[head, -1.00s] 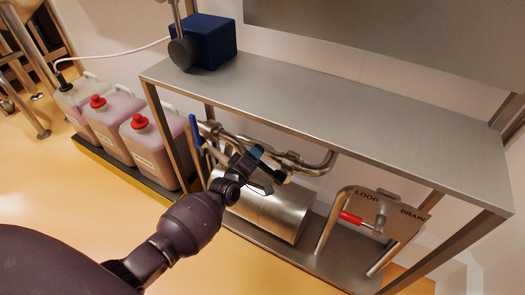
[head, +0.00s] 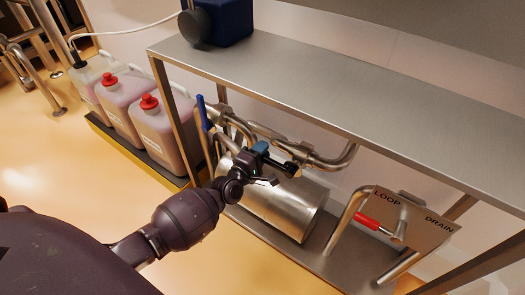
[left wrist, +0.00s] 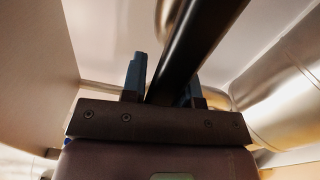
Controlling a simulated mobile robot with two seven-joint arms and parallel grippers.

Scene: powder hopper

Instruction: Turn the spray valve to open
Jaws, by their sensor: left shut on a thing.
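My left gripper (head: 262,150) is at the steel pipework under the shelf, with its blue fingertips shut on a black bar-like handle (head: 290,168). In the left wrist view the black handle (left wrist: 200,42) runs between the two fingers of my left gripper (left wrist: 165,85), up and out of the frame. The handle sits by a steel pipe (head: 318,162); how it joins the pipe is partly hidden by the gripper. No spray label can be read, so I cannot tell the valve's position. My right gripper is not in view.
A blue lever (head: 203,112) stands left of the gripper. A red-handled valve (head: 367,222) sits by a plate marked LOOP and DRAIN (head: 408,216). A steel cylinder (head: 285,205) lies below. The steel shelf (head: 330,95) is overhead. Red-capped jugs (head: 155,132) stand left.

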